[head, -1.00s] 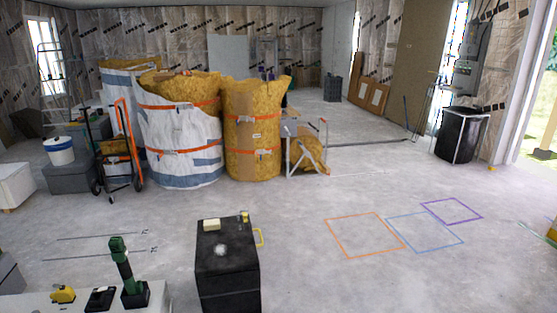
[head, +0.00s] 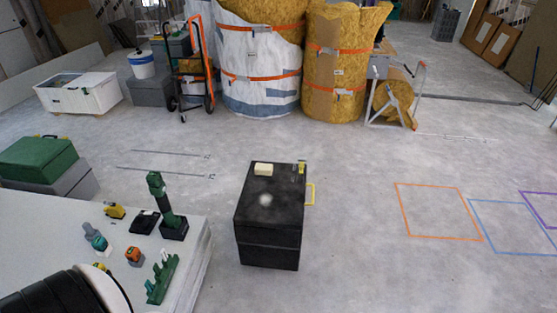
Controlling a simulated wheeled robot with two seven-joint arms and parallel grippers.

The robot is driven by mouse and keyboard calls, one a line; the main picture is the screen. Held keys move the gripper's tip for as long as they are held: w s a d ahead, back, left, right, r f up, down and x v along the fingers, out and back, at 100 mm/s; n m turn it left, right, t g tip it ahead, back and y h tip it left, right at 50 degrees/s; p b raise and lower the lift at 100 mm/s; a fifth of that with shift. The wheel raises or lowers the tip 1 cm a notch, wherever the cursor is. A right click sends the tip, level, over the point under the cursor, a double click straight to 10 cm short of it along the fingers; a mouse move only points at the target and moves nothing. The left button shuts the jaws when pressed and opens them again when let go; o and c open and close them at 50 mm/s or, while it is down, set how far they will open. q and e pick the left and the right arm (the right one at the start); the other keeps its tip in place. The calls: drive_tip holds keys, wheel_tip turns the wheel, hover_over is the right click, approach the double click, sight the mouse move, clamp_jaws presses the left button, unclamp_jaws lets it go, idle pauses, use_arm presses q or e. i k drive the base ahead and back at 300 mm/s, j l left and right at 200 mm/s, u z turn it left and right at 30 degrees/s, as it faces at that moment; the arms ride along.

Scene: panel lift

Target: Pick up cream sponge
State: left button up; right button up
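The cream sponge (head: 263,169) is a small pale block lying flat on top of a black box (head: 268,243), near the box's far left part. The box stands on the floor in the middle of the head view. A pale round spot shows on its top, nearer than the sponge. Neither of my grippers is in view. A black and white rounded part at the bottom left looks like one of my arm links, but I cannot be sure.
A white table (head: 50,233) at the lower left holds several tools, including an upright green and black one (head: 162,203). Large insulation sacks (head: 334,80) stand behind. Floor right of the box is clear.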

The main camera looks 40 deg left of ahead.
sight(265, 169)
drive_tip(key=i+l+u, duration=0.1)
drive_tip(key=i, duration=1.2)
drive_tip(key=i+u, duration=0.4)
drive_tip(key=i+l+u, duration=0.15)
drive_tip(key=u, duration=0.3)
drive_tip(key=i+l+u, duration=0.25)
drive_tip(key=u, duration=0.15)
